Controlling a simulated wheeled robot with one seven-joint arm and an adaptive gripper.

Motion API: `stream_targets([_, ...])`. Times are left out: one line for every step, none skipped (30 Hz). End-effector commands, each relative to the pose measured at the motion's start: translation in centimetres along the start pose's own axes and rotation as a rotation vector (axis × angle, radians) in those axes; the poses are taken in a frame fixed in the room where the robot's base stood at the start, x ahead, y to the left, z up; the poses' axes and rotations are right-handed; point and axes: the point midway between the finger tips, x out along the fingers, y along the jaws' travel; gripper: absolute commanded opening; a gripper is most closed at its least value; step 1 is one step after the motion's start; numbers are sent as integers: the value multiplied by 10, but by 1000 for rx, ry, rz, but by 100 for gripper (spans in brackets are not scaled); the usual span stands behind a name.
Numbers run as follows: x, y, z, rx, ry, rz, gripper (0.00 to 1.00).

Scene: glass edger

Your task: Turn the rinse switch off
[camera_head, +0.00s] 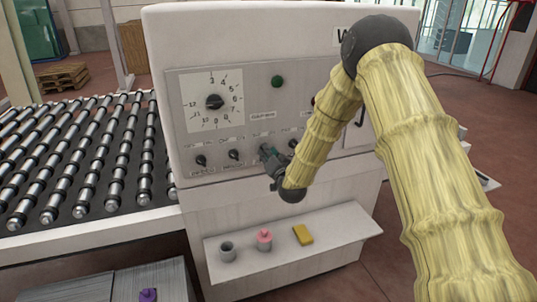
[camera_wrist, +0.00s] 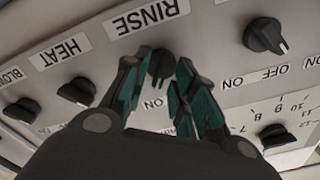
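The rinse switch (camera_wrist: 161,64) is a small black knob below the upside-down RINSE label (camera_wrist: 147,18) in the wrist view. An ON mark (camera_wrist: 153,103) shows close to it, between my fingers. My gripper (camera_wrist: 162,72) has its two teal-padded fingers apart, one on each side of the knob. The fingertips are very near the knob; I cannot tell whether they touch it. In the head view my gripper (camera_head: 266,152) is at the lower row of the control panel (camera_head: 255,90) and hides the rinse switch.
Other black knobs stand close by, including the heat knob (camera_wrist: 77,92) and a larger one (camera_wrist: 265,36). A big dial (camera_head: 214,101) and a green button (camera_head: 277,81) are higher on the panel. A shelf (camera_head: 290,262) with small items juts out below. A roller conveyor (camera_head: 45,212) is at left.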

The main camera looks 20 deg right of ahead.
Motion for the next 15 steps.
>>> stream_targets([0,0,0,0,0,0,12])
stream_targets([0,0,0,0,0,0,7])
stream_targets([0,0,0,0,0,0,0])
stream_targets([0,0,0,0,0,0,0])
stream_targets([0,0,0,0,0,0,0])
stream_targets([0,0,0,0,0,0,0])
stream_targets([0,0,0,0,0,0,0])
stream_targets([0,0,0,0,0,0,0])
stream_targets([0,0,0,-1,0,0,0])
stream_targets([0,0,0,-3,0,0,0])
stream_targets([0,0,0,-5,0,0,0])
stream_targets([0,0,1,-10,0,0,0])
stream_targets([0,0,1,-15,0,0,0])
stream_targets([0,0,1,-21,0,-1,0])
stream_targets([0,0,1,-32,1,-1,0])
